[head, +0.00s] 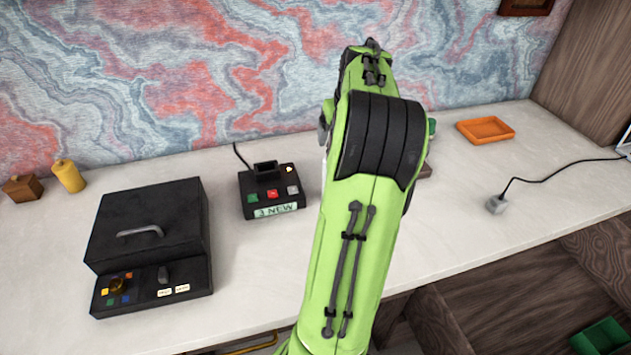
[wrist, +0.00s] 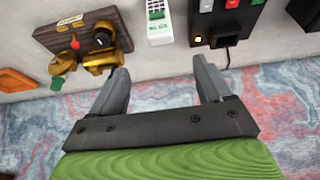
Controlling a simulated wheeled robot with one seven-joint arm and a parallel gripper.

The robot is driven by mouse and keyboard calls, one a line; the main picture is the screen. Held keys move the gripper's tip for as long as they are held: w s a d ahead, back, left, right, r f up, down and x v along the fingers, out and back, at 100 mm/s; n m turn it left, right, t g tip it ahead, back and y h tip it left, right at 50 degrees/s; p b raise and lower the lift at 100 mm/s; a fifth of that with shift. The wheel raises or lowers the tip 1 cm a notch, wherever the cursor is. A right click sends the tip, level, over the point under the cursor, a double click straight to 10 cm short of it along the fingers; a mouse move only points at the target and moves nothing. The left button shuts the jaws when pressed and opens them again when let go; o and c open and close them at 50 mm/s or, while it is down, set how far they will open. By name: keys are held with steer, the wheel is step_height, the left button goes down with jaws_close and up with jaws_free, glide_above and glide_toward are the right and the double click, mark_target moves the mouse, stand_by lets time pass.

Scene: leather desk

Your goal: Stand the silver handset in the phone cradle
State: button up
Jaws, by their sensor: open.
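The phone cradle (head: 270,190) is a black base with a raised slot, coloured buttons and a green display reading "3 NEW". It stands on the desk left of my arm in the head view, and part of it shows at the top of the wrist view (wrist: 224,27). The silver handset (wrist: 159,37), pale with a small green screen, is beside the cradle, cut off by the top edge of the wrist view. My arm appears to hide it in the head view. My gripper (wrist: 162,80) is open and empty, its fingers apart from the handset.
A wooden board with brass fittings (wrist: 85,38) is beside the handset. An orange tray (head: 485,130) lies at the back right. A black box with a handle (head: 150,225) stands left of the cradle. A cabled plug (head: 495,205) lies on the right. The patterned wall is behind.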

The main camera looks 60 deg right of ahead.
steer(key=b+x, duration=0.2)
steer(key=x, duration=0.7)
steer(key=shift+s+f, duration=0.1)
steer(key=shift+f, duration=0.1)
steer(key=b+x, duration=0.2)
steer(key=x, duration=0.3)
steer(key=shift+a+f, duration=0.1)
steer(key=shift+f, duration=0.15)
steer(key=shift+r, duration=0.15)
steer(key=shift+c, duration=0.4)
jaws_close()
